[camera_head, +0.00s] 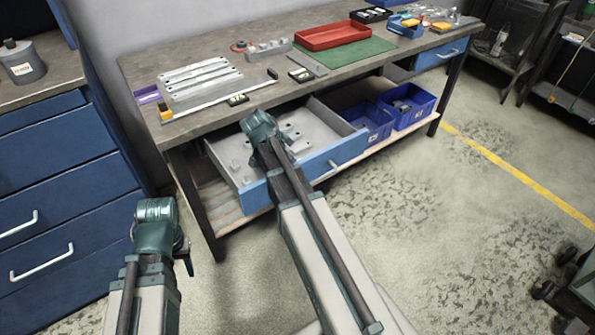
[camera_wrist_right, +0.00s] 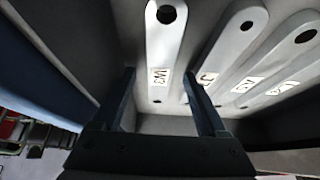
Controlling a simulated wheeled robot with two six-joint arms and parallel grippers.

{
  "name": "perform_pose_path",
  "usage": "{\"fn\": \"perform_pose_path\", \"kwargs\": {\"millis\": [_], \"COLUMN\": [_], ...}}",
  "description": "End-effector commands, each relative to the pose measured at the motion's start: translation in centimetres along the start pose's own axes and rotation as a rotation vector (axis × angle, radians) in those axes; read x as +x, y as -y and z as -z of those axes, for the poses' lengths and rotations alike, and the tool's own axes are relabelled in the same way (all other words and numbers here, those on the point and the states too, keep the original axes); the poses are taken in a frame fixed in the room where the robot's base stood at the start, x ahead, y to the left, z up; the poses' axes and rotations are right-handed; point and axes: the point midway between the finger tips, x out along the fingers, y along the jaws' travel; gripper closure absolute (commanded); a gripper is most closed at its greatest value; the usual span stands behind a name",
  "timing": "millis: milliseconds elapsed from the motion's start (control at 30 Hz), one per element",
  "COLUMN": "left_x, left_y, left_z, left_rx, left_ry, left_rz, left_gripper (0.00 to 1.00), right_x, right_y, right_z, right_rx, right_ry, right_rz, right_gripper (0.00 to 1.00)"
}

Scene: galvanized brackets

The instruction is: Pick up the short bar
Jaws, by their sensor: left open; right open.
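Several pale flat bars with rounded ends, dark holes and small white labels lie side by side in the right wrist view. The leftmost labelled bar (camera_wrist_right: 176,45) lies between and beyond the two dark fingers of my right gripper (camera_wrist_right: 158,72), which is open and empty. I cannot tell by length which one is the short bar. In the head view these lie in the open drawer (camera_head: 237,198), partly hidden by my right wrist, which also hides the right fingers. My left gripper (camera_head: 186,256) is low at the left, open, away from the drawer and bench.
The workbench (camera_head: 140,68) carries a stack of long bars (camera_head: 200,75), a red tray (camera_head: 332,36) and a green mat (camera_head: 355,53). Blue bins (camera_head: 408,118) stand on the shelf right of the drawer. A blue cabinet (camera_head: 60,180) stands at the left.

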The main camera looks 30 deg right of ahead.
Motion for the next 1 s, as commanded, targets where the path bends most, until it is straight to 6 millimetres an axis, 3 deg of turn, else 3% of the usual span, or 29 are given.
{"fn": "perform_pose_path", "kwargs": {"millis": [267, 600, 700, 1000], "left_x": [0.29, 0.3, 0.3, 0.29], "left_y": [-0.03, -0.03, -0.03, -0.03], "left_z": [0.02, 0.02, 0.02, 0.02], "left_rx": [0.0, 0.0, 0.0, 0.0], "left_ry": [0.0, 0.0, 0.0, 0.0], "left_rz": [0.0, 0.0, 0.0, 0.0], "left_gripper": [0.56, 0.56, 0.56, 0.56], "right_x": [0.36, 0.36, 0.36, 0.36], "right_y": [0.01, 0.01, 0.0, 0.01], "right_z": [0.03, 0.02, 0.02, 0.03], "right_rx": [-0.001, -0.001, -0.001, -0.001], "right_ry": [0.0, 0.0, 0.0, 0.0], "right_rz": [0.0, 0.0, 0.0, 0.0], "right_gripper": [0.25, 0.86, 1.0, 1.0]}}
